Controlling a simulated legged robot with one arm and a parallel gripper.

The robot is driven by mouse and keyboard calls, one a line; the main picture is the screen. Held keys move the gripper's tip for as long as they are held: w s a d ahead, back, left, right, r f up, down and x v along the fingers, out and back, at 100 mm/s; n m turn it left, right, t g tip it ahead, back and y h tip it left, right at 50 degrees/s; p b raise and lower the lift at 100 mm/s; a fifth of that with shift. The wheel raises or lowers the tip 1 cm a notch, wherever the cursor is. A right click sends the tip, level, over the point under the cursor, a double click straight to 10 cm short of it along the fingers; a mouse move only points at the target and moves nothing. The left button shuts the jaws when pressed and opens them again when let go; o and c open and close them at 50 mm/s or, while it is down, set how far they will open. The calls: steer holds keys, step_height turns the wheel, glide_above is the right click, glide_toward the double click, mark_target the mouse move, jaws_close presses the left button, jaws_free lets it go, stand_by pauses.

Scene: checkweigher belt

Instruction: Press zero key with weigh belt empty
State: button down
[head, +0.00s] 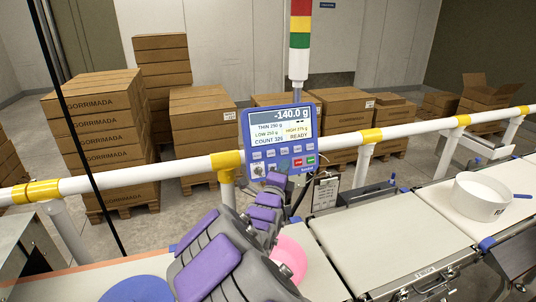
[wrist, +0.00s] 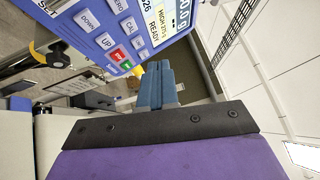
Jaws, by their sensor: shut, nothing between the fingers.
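The blue weigher panel (head: 280,140) stands on a post by the rail. Its screen (head: 282,127) reads -140.0 g, COUNT 326 and READY. The wrist view shows the panel (wrist: 75,20) close up and turned. There the zero key (wrist: 119,5) is at the top edge, near CAL, DOWN and UP keys and a red and a green key. My gripper (wrist: 155,72) is shut and empty, below the keys in that view; contact cannot be told. In the head view my arm hides its tips. The middle belt (head: 390,240), likely the weigh belt, is bare where visible.
A white tub (head: 482,196) stands on the right belt. A pink round item (head: 291,257) is partly behind my arm, and a blue disc (head: 138,290) lies on the left belt. A white-yellow rail (head: 130,171) runs behind the belts. Stacked cartons (head: 105,135) stand beyond it.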

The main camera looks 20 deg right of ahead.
mark_target(271, 153)
steer(key=shift+w+d+r+m+t, duration=0.2)
steer(key=shift+w+m+t, duration=0.1)
steer(key=shift+m+t, duration=0.1)
steer(key=shift+w+a, duration=0.1)
steer(key=shift+a, duration=0.25)
steer(key=shift+w+d+f+p, duration=0.1)
steer(key=shift+w+f+p, duration=0.3)
steer(key=shift+w+p, duration=0.8)
steer(key=shift+w+f+p, duration=0.4)
steer(key=shift+w+p, duration=0.45)
steer(key=shift+w, duration=0.7)
steer(key=shift+w+d+f+p, duration=0.1)
steer(key=shift+w+f+p, duration=0.3)
steer(key=shift+w+p, duration=0.8)
steer(key=shift+w+b, duration=0.3)
steer(key=shift+b, duration=0.05)
steer(key=shift+w, duration=0.25)
